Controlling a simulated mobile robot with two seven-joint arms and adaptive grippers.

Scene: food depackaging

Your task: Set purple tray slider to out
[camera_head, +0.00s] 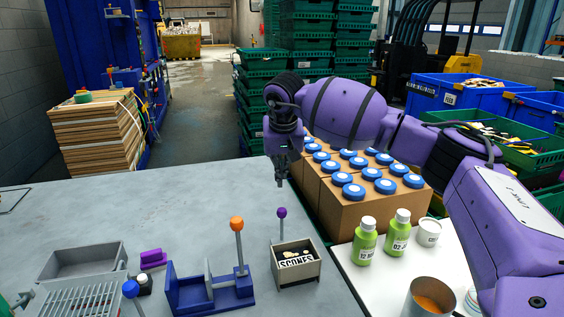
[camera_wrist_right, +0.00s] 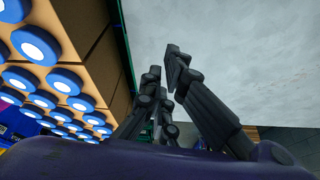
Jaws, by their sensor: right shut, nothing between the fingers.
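A purple knob (camera_head: 282,213) on a thin upright rod stands at the back left of a small tray (camera_head: 297,270) labelled SCONES, near the table's right edge. Pale pieces lie in the tray. I cannot tell the slider's position from the knob alone. My right gripper (camera_head: 281,182) points down above and behind the purple knob, apart from it. It is shut and empty; its dark fingers also show in the right wrist view (camera_wrist_right: 163,62). The knob does not show in the wrist view. My left gripper is not in view.
A blue fixture (camera_head: 190,296) with an orange-knobbed lever (camera_head: 237,224) stands left of the tray. A purple block (camera_head: 153,259) and a grey container (camera_head: 84,262) lie farther left. Boxes of blue-lidded jars (camera_head: 354,191) and green bottles (camera_head: 364,244) stand right. The table's back is clear.

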